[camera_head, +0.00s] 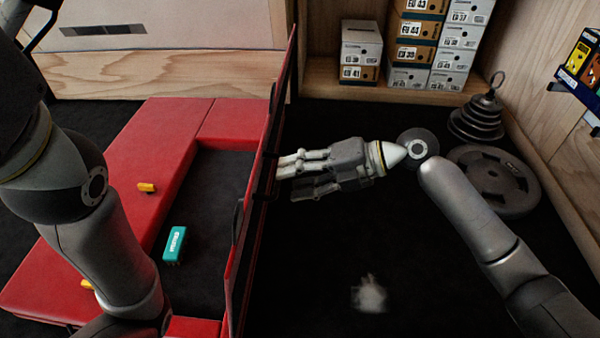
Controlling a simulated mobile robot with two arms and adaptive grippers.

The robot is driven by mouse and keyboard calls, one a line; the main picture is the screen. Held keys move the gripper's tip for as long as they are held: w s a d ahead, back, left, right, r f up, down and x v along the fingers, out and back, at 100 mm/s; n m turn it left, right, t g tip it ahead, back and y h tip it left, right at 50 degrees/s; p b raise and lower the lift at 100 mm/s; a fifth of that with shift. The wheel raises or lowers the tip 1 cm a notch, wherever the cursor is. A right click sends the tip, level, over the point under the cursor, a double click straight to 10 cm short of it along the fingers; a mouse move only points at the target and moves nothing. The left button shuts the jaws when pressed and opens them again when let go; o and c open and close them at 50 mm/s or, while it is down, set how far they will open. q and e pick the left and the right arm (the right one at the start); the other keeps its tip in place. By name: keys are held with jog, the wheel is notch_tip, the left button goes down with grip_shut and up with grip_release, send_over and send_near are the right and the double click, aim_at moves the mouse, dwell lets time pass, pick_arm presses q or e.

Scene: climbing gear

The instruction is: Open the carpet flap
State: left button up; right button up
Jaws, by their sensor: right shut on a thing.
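The carpet flap (236,270) is a thin dark panel with red edges. It stands close to upright, seen nearly edge-on, along the right side of a red padded frame (150,150). The dark recess (215,190) inside the frame lies uncovered to the left of the flap. My right gripper (282,166) reaches in from the right and is shut on the carpet flap; its fingertips meet the panel, and the exact contact is partly hidden. My left arm (100,225) crosses the left side of the picture, and its gripper is not in view.
A teal box (174,245) lies in the recess, and a small yellow piece (147,187) on the red frame. Weight plates (495,182) and a stacked weight (477,118) stand at right. Shoe boxes (361,50) fill a back shelf. Dark floor right of the flap is mostly clear.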

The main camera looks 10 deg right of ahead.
jog(key=shift+s+f, duration=0.2)
jog(key=shift+f, duration=0.4)
jog(key=r+v, duration=0.1)
jog(key=v, duration=1.1)
jog(key=shift+r, duration=0.15)
jog(key=shift+w, duration=0.1)
jog(key=shift+c, duration=0.4)
